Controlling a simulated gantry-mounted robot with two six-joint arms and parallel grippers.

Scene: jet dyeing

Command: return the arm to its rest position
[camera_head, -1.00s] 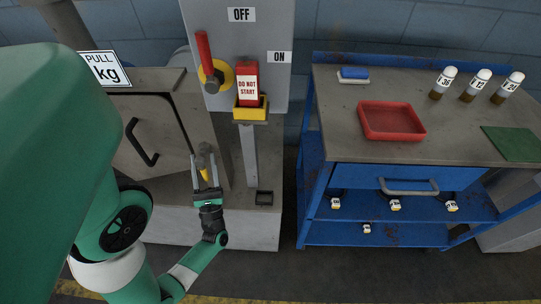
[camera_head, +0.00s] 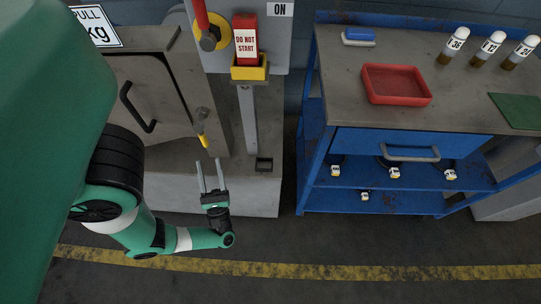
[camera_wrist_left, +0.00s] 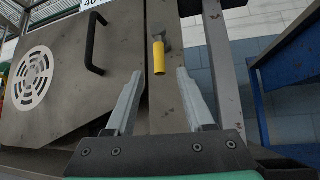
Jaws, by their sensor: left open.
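My left arm (camera_head: 200,239), green with black joints, comes in from the left in the head view and is bent toward the machine. Its left gripper (camera_head: 210,166) is open and empty, with its fingers pointing at the machine. A yellow-tipped handle (camera_head: 202,130) on the machine front is beyond the fingertips and apart from them. In the left wrist view the gripper (camera_wrist_left: 157,92) shows two spread fingers, with the yellow handle (camera_wrist_left: 158,58) beyond the gap between them. My right gripper is in neither view.
The grey machine has a door with a black handle (camera_head: 135,108). A red "DO NOT START" tag (camera_head: 246,42) sits on a post in a yellow holder. A blue cart (camera_head: 318,150) on the right carries a red tray (camera_head: 396,97) and several vials. The floor in front is clear.

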